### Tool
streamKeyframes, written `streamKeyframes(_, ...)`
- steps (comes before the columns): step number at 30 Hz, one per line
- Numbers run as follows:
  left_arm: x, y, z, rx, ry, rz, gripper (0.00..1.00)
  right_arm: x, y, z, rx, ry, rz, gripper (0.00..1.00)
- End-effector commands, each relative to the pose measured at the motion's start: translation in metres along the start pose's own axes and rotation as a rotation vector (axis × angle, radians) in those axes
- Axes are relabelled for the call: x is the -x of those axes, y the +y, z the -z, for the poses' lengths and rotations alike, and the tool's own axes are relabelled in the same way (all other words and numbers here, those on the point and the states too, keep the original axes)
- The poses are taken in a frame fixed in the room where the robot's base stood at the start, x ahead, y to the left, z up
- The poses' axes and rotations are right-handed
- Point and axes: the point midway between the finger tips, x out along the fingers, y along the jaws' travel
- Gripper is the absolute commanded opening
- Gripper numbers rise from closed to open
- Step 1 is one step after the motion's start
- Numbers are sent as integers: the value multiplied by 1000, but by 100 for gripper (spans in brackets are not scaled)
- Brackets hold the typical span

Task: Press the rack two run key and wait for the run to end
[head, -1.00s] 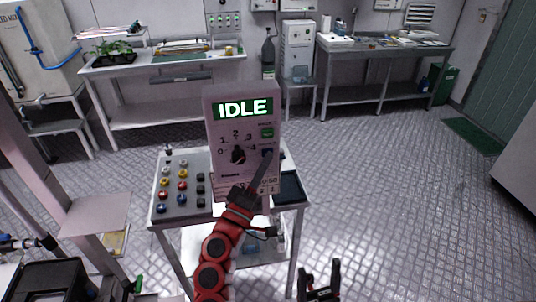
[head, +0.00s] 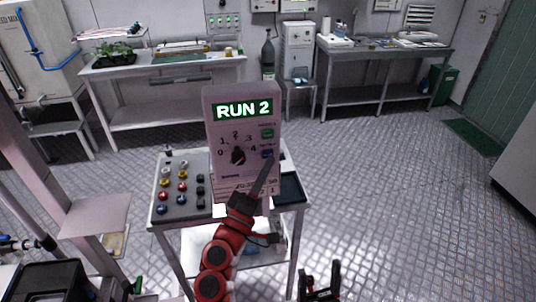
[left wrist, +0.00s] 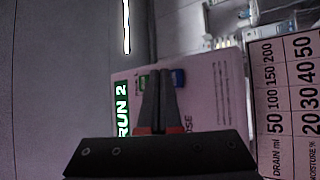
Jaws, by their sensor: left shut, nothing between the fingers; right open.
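The pink control panel (head: 243,178) stands upright on a small cart, and its green display (head: 243,110) reads RUN 2. A dial (head: 238,155) with numbers 0 to 4 sits below it. A green key (head: 267,133) and a blue key (head: 267,153) are on the panel's right side. My left gripper (head: 270,165) is shut and empty, its tips just below the blue key in the head view. In the left wrist view the fingers (left wrist: 160,78) partly cover the keys, and I cannot tell if they touch. My right gripper (head: 320,275) is open at the bottom edge.
The cart carries a grey board with several coloured knobs (head: 180,190) left of the panel and a dark tray (head: 290,188) to the right. Benches (head: 385,50) line the back wall. The floor right of the cart is clear.

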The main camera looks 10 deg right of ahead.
Motion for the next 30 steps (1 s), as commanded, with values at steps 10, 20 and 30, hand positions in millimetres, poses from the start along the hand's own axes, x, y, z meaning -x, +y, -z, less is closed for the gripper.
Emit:
streamKeyframes(10, 5, 3, -4, 2, 0, 1, 0, -1, 0, 0, 0, 0, 0, 68)
streamKeyframes(20, 27, 19, -21, 2, 0, 2, 0, -4, 0, 1, 0, 0, 0, 68)
streamKeyframes(30, 35, 24, -26, 1, 1, 2, 0, -4, 0, 1, 0, 0, 0, 68)
